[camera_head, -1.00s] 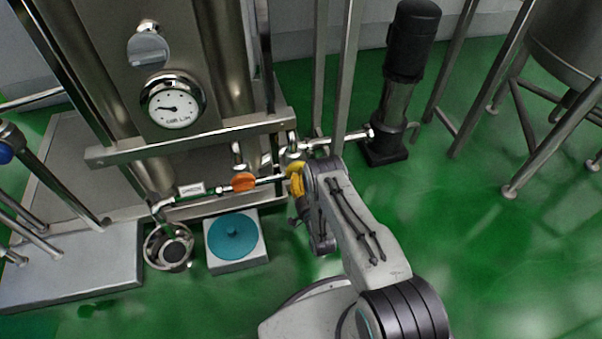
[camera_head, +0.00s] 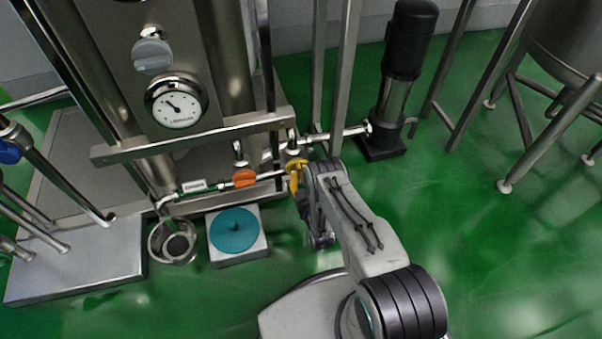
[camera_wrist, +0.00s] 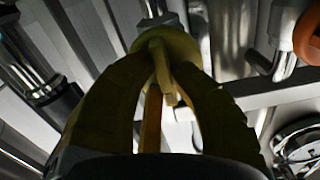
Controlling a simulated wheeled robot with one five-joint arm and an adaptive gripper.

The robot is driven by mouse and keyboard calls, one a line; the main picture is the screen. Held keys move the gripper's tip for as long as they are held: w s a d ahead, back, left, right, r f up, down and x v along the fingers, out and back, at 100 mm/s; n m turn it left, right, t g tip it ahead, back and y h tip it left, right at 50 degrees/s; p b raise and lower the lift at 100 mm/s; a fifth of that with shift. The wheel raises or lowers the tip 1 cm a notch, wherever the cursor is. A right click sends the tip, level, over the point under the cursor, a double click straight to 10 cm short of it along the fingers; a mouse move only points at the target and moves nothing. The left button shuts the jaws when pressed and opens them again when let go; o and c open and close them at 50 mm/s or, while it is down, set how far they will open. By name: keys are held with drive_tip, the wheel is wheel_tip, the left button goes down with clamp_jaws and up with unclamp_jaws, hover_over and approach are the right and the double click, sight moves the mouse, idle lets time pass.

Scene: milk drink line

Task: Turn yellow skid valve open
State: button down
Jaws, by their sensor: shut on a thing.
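The yellow valve (camera_head: 296,164) sits on the thin horizontal pipe of the skid, just right of the orange valve (camera_head: 244,178). In the wrist view the yellow valve's round hub (camera_wrist: 168,44) shows at the top middle, with its handle running down between my fingers. My gripper (camera_wrist: 172,92) is shut on the yellow valve handle, its two dark fingers on either side. In the head view my gripper (camera_head: 299,192) is small and partly hidden by my own arm. The exact angle of the handle is hard to tell.
A teal disc on a white block (camera_head: 234,230) and a round metal fitting (camera_head: 172,243) lie left of my arm. A dial gauge (camera_head: 177,103) is above. A black-topped pump (camera_head: 411,40) stands behind right. Green floor is free at right.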

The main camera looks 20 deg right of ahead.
sight(300, 168)
drive_tip(key=shift+a, duration=0.15)
drive_tip(key=c, duration=1.1)
unclamp_jaws()
drive_tip(key=shift+r, duration=0.1)
drive_tip(key=shift+r, duration=4.95)
